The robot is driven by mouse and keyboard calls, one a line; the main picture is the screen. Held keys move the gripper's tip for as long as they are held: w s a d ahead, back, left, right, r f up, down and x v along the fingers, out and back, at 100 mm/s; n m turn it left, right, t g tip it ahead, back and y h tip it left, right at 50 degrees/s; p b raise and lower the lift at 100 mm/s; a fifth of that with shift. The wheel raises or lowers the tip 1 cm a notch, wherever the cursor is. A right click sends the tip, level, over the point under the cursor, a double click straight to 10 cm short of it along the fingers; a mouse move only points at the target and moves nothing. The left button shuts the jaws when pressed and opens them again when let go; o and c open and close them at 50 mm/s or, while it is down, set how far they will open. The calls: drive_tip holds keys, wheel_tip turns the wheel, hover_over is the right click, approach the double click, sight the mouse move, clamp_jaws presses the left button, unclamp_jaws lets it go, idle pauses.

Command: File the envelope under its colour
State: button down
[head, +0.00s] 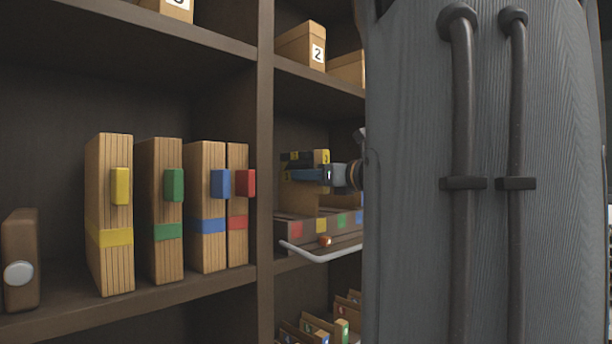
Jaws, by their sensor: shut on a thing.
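My gripper (308,174) reaches in from the right, above the sorting tray, and is shut on a tan envelope (323,201). The envelope stands upright between the dark fingers, its lower edge close to the tray. I cannot tell whether it touches the tray or which colour marks it. The tray (308,239) has a front with red (296,229), yellow (321,225), green (341,220) and blue (358,216) tags, from left to right. The inside of its compartments is mostly hidden behind the front.
A pale handle bar (318,257) juts from the tray's front. Wooden binders with yellow (109,215), green (159,210), blue (206,207) and red (238,205) labels stand on the left shelf. A shelf upright (264,150) separates them from the tray. Boxes sit above; small tabbed files (325,329) below.

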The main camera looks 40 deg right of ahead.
sight(306, 190)
drive_tip(key=shift+f, duration=0.1)
drive_tip(key=shift+f+b, duration=1.4)
drive_tip(key=shift+f, duration=0.4)
drive_tip(key=c, duration=1.5)
unclamp_jaws()
drive_tip(key=s, duration=0.2)
drive_tip(key=s+b, duration=0.1)
drive_tip(key=s, duration=0.5)
drive_tip(key=shift+d, duration=0.3)
drive_tip(key=shift+r, duration=0.1)
